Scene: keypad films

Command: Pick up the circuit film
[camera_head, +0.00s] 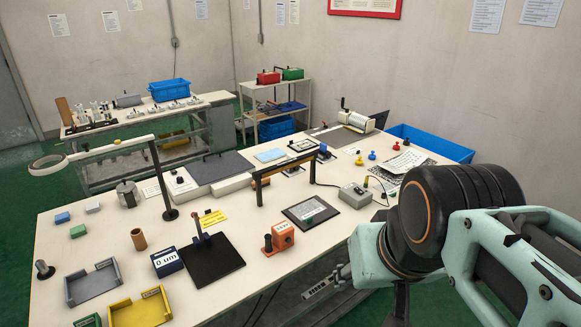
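I cannot tell for sure which piece is the circuit film. A dark flat sheet with a pale label (312,211) lies on the table right of the middle. A light blue sheet (270,155) and a dark-framed pale sheet (303,145) lie farther back. Sheets with a black-and-white pattern (383,169) lie at the right, below a white sheet (406,161). All of these lie flat.
The long white table (110,225) carries a black plate with an upright post (211,262), an orange block (282,236), a grey box with a cable (356,195), a lamp stand (169,212) and a low black bridge (285,169). A blue crate (440,147) stands at the right.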

